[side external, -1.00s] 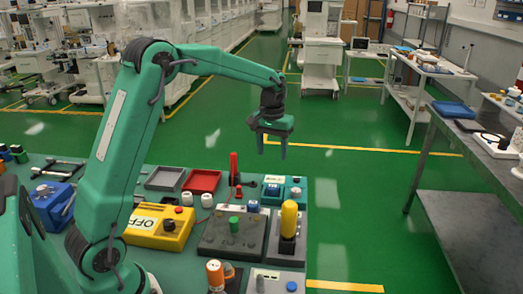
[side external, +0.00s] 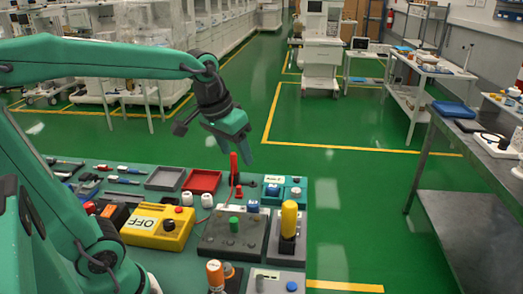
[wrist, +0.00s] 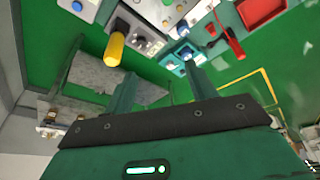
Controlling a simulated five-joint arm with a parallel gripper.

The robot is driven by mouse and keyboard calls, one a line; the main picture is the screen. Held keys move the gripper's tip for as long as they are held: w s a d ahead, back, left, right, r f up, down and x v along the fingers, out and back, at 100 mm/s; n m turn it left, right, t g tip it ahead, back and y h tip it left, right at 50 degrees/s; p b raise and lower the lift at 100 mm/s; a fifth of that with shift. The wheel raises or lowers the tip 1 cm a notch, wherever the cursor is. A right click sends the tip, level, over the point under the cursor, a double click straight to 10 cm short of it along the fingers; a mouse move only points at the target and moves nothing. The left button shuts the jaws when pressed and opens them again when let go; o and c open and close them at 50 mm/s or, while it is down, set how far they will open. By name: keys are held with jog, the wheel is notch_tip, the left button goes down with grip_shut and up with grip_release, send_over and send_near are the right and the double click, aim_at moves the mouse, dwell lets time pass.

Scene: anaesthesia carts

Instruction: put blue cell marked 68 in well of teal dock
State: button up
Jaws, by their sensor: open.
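The teal dock (side external: 284,199) sits at the right end of the bench, with blue and white parts on top. A small blue cell with a pale top (side external: 253,206) stands just left of the dock; no number is readable. My gripper (side external: 236,153) is open and empty, pointing down, above and behind the dock area and clear of it. In the wrist view my gripper's fingers (wrist: 158,78) are apart with nothing between them. The dock (wrist: 172,64) shows beyond the right finger, which partly covers it. I cannot tell whether its well is empty.
A red upright handle (side external: 233,168) stands near the gripper. A yellow cylinder (side external: 289,218) rises in front of the dock. A yellow OFF box (side external: 157,226), a grey block (side external: 228,240) and a red tray (side external: 202,181) crowd the bench. Open floor lies beyond.

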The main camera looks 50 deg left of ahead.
jog(key=s+d+f+m+t, duration=0.1)
jog(key=s+d+f, duration=0.1)
jog(key=s, duration=0.7)
jog(key=shift+s+d+f+m+t, duration=0.2)
jog(key=shift+m+t, duration=0.2)
